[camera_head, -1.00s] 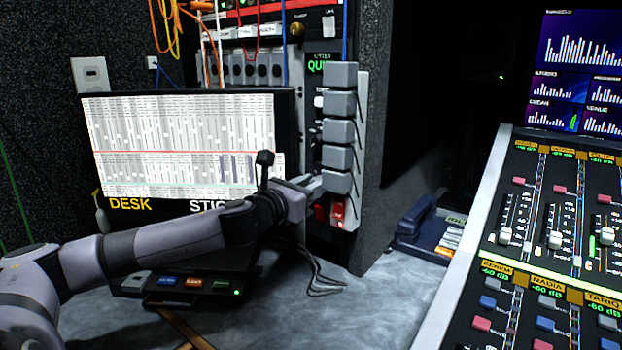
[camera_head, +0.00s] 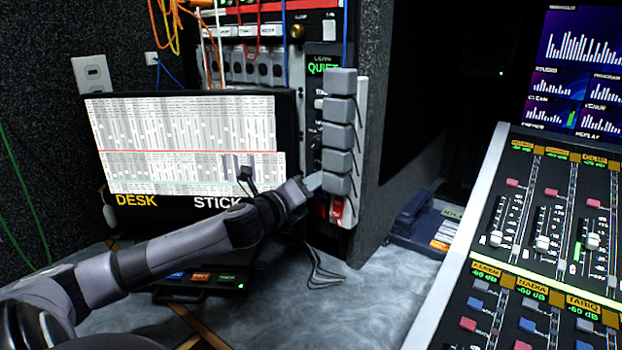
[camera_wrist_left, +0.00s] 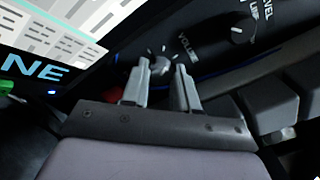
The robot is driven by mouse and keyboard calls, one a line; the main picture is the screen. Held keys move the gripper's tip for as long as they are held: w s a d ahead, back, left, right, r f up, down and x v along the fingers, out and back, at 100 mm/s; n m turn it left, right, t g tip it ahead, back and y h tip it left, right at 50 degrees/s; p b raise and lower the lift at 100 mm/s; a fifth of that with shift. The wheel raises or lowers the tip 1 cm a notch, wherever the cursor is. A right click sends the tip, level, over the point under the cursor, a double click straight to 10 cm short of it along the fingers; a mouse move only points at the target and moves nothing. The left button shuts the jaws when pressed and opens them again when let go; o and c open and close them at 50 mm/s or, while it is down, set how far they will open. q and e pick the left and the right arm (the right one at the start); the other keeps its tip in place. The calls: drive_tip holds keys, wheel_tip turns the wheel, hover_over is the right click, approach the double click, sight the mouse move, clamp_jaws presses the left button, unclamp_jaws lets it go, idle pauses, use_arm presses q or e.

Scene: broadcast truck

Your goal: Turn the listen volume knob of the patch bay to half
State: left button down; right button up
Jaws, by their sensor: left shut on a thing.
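The listen volume knob (camera_wrist_left: 160,68) shows in the left wrist view, with the word VOLUME printed beside it on the dark panel (camera_wrist_left: 205,22). My left gripper (camera_wrist_left: 160,78) has one finger on each side of the knob and is shut on it. The fingers partly cover the knob, and I cannot read its exact setting. In the head view my left gripper (camera_head: 313,182) reaches the lower part of the patch bay's listen panel (camera_head: 314,108), and the knob is hidden there. A green display (camera_head: 323,68) above reads QUIET. My right gripper is not in view.
A column of grey blocks (camera_head: 338,135) stands close to the right of my left gripper, with a red switch (camera_head: 337,208) below. A monitor (camera_head: 190,145) stands to the left. Cables hang above. A mixing desk (camera_head: 540,235) fills the right side.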

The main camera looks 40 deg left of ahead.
use_arm(q)
drive_tip(key=shift+n, duration=0.6)
drive_tip(key=shift+p, duration=0.3)
drive_tip(key=c, duration=0.9)
unclamp_jaws()
drive_tip(key=shift+o, duration=0.2)
drive_tip(key=s, duration=0.7)
drive_tip(key=shift+d, duration=0.35)
